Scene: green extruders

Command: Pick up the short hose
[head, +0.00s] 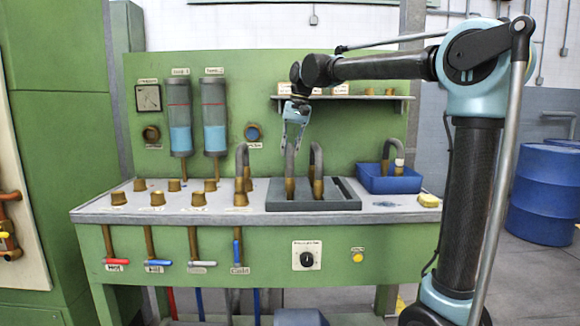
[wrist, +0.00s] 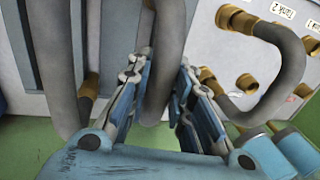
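Two grey hoses with brass ends stand on the grey tray (head: 335,206) on the bench: a left one (head: 290,156) and an arched right one (head: 317,152). I cannot tell by size which is the short hose. My gripper (head: 295,138) points down over the left hose's top and is open. In the wrist view, a grey hose (wrist: 166,70) lies between the blue fingers of my gripper (wrist: 168,62). A firm grip does not show. Another hose (wrist: 48,60) is at the left of that view.
Another hose (head: 242,158) is fitted on the bench top among several brass ports. A shelf (head: 380,98) and two cylinders (head: 180,110) are behind.

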